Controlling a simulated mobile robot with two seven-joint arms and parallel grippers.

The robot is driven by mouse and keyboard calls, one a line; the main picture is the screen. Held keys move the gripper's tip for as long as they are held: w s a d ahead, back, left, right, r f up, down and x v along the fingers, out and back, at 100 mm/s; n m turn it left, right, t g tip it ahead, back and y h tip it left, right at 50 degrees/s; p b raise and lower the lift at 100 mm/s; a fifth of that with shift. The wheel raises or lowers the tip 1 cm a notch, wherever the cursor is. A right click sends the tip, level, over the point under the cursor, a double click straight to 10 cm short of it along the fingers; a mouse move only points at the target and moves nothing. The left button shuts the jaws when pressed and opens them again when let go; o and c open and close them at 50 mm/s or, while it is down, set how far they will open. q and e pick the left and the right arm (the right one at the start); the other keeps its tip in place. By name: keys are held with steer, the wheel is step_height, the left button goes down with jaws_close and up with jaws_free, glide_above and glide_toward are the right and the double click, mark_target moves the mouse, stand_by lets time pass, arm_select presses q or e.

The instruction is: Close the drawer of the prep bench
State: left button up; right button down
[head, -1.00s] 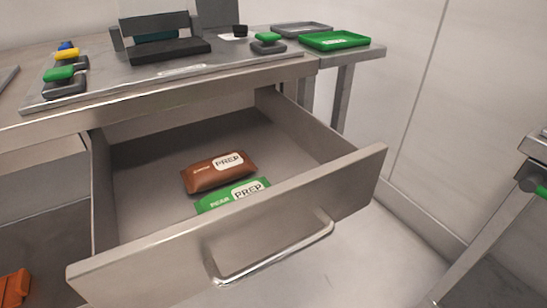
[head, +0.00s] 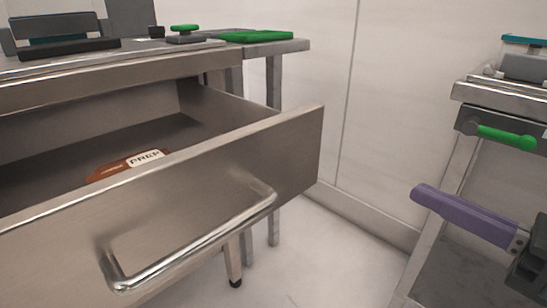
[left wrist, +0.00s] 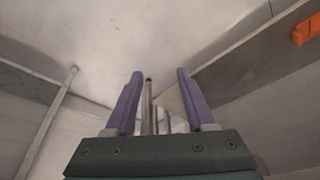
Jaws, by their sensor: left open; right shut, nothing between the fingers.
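The drawer (head: 285,145) of the prep bench (head: 130,85) stands pulled out in the head view. Its bar handle (head: 195,245) runs across the outside of the front panel. My right gripper (head: 424,194), with purple fingers, is shut and empty to the right of the drawer, apart from the handle. My left gripper (left wrist: 159,75) is open in the left wrist view, with nothing clearly held between its purple fingers. It is outside the head view.
A side table with a green tray (head: 256,36) stands behind the drawer. A metal stand with a green handle (head: 505,136) is at the right. Floor (head: 310,265) shows clear between them. An orange object (left wrist: 306,30) is at the left wrist view's upper right.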

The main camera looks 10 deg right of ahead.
steer(key=n+y, duration=0.1)
steer(key=n, duration=0.2)
steer(key=b, duration=0.3)
glide_toward(311, 153)
steer(key=shift+g, duration=0.3)
steer(key=x, duration=0.6)
steer(key=shift+w+a+r, duration=0.1)
steer(key=shift+w+r, duration=0.15)
steer(key=shift+w, duration=0.2)
